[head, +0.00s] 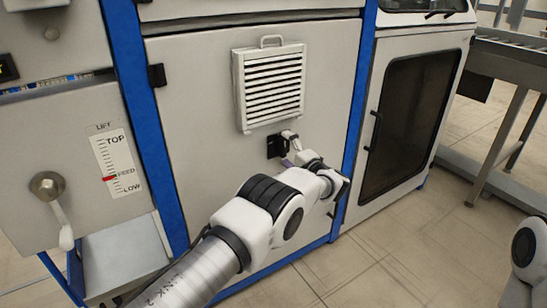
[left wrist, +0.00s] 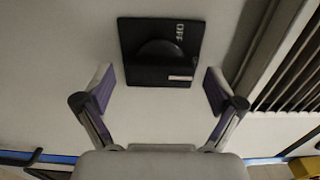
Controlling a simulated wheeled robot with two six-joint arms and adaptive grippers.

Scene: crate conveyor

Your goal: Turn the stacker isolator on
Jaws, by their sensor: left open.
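The stacker isolator is a small black square plate (head: 273,146) on the grey cabinet panel, below the louvred vent. In the left wrist view the plate (left wrist: 134,68) shows a dark round knob (left wrist: 160,56), white marks at one edge and a small pale label. The knob's exact setting is too dark to tell. My left gripper (head: 289,147) is at the plate in the head view and partly covers it. In the left wrist view its two fingers (left wrist: 157,92) are spread wide, one on each side of the plate's near edge, with nothing between them. My right gripper is out of view.
The louvred vent (head: 270,82) with a top handle juts out just above the isolator. A lift lever (head: 50,190) and scale (head: 118,165) are at the left. Blue frame posts (head: 148,130) flank the panel. A dark-windowed door (head: 408,115) and open floor lie right.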

